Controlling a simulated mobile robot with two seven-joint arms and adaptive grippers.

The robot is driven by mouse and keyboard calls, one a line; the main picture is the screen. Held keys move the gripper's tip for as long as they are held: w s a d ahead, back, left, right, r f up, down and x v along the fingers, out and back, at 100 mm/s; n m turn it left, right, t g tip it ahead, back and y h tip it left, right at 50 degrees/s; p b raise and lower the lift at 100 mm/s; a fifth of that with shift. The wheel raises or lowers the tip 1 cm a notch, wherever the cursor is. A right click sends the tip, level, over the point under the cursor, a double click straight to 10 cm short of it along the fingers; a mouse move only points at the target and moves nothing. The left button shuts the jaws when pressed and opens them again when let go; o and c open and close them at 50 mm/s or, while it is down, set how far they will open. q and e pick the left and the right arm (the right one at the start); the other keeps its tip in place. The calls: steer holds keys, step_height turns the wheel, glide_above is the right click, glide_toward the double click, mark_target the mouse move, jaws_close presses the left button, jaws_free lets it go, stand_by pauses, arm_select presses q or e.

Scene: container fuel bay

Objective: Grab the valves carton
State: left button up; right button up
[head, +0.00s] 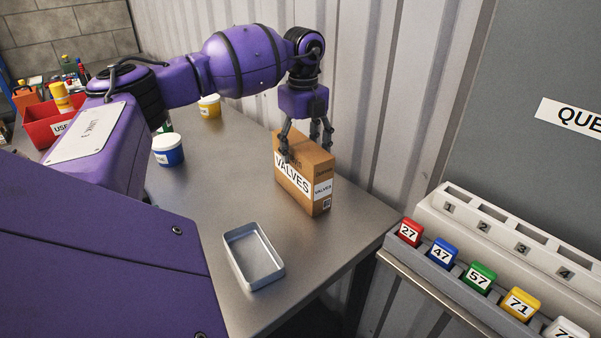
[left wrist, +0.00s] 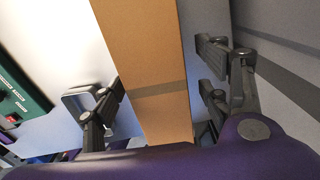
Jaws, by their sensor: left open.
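The valves carton (head: 303,180) is a brown cardboard box with white "VALVES" labels, standing upright on the grey metal table near its right edge. My left gripper (head: 306,150) is above it, pointing down, with its open fingers on both sides of the carton's top. In the left wrist view the carton (left wrist: 155,70) lies between the spread fingers of the left gripper (left wrist: 165,105), with a visible gap at least on the right side. Contact cannot be told. My right gripper is not in view.
An empty metal tray (head: 254,255) lies on the table (head: 205,215) in front of the carton. White-and-blue (head: 168,150) and yellow (head: 209,106) tubs and a red bin (head: 50,130) stand left. A corrugated wall (head: 370,90) rises close behind. A rack of numbered coloured blocks (head: 465,265) is at right.

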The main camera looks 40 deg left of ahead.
arm_select(q)
step_height(320, 180, down, 4)
steer(key=shift+s+a+f+p, duration=0.15)
steer(key=shift+p, duration=0.15)
steer(key=shift+c, duration=0.4)
jaws_close()
